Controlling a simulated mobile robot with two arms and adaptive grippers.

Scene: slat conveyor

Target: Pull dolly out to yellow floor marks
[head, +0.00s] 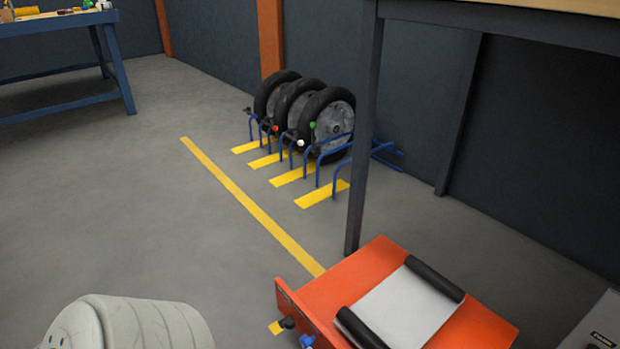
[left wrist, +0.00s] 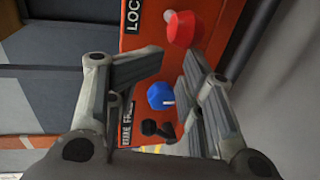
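The dolly, an orange-red body (head: 325,283) with a light grey top and two black rollers, is at the lower right in the head view. Its left face carries a black knob (head: 287,322) and a blue knob (head: 307,341). In the left wrist view this orange face (left wrist: 137,75) shows partly cut-off labels and red (left wrist: 185,30), blue (left wrist: 160,96) and black (left wrist: 158,130) knobs. My left gripper (left wrist: 177,68) is open, its fingers apart in front of the face, holding nothing visible. A long yellow floor line (head: 250,212) runs to the dolly; a small yellow patch (head: 276,327) shows beside it.
A dark table leg (head: 361,140) stands just behind the dolly. A blue rack (head: 318,165) with several tyres stands by the wall, with short yellow stripes (head: 290,176) before it. A blue workbench (head: 60,70) is at upper left.

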